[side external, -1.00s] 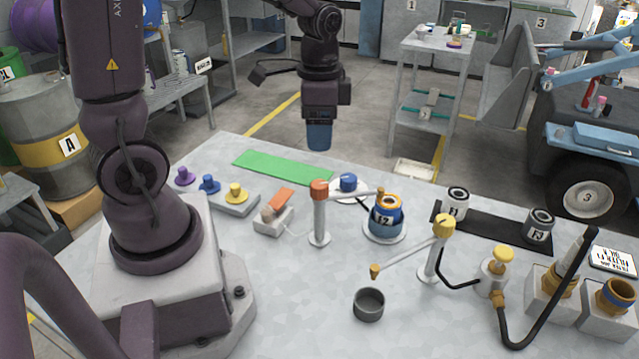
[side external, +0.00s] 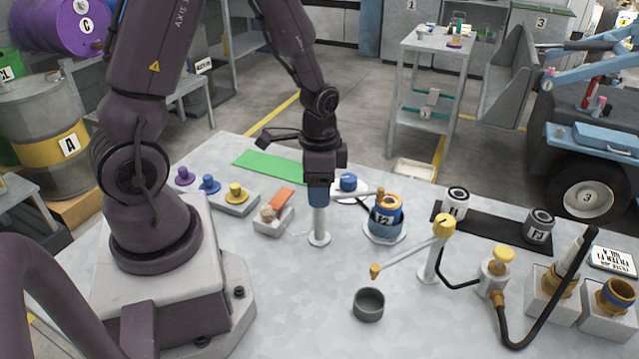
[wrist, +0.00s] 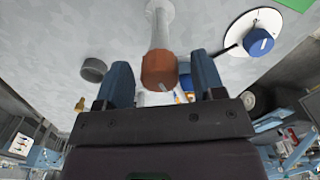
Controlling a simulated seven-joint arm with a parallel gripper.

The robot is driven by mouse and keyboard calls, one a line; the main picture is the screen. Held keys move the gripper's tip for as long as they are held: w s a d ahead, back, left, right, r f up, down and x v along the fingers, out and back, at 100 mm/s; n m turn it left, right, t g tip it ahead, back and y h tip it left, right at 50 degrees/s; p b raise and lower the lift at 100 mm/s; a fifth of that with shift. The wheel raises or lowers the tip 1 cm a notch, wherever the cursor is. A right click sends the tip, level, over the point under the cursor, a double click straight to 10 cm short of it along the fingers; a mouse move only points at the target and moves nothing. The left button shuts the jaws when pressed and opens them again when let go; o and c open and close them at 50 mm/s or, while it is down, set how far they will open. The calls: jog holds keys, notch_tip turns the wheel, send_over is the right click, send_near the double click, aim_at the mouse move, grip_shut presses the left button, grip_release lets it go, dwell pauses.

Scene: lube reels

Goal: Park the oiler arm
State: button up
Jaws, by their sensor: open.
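In the wrist view the orange knob (wrist: 158,70) shows between my open blue fingers (wrist: 162,85); contact cannot be told.
A blue knob on a white disc (side external: 348,183) stands just behind the post. A grey block with an orange lever (side external: 273,220) is to the left. A green mat (side external: 270,165) lies bare at the back.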

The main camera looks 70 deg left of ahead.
grip_shut()
jog(key=shift+m, duration=0.3)
jog(key=m, duration=1.3)
jog(key=shift+m, duration=2.3)
